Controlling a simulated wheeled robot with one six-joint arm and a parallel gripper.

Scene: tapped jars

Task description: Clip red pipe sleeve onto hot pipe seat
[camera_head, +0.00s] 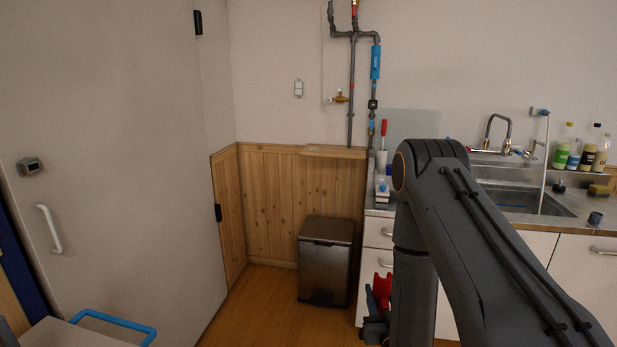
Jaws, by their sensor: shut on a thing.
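A red piece (383,289), apparently the red pipe sleeve, is at my gripper (375,303), low in front of the white cabinet. The gripper is shut on it; my arm hides part of this area. Grey pipes (352,85) run up the wall at the top middle. The right-hand pipe carries a blue sleeve (375,62). A small red part (354,9) shows at the top edge. I cannot tell which spot is the hot pipe seat. The gripper is well below and apart from the pipes.
A wooden ledge (334,152) juts out below the pipes, with a dark bin (326,262) under it. A sink counter (500,205) with bottles (582,150) is at right. A blue-handled cart (88,333) is at lower left. Some floor (240,310) is clear.

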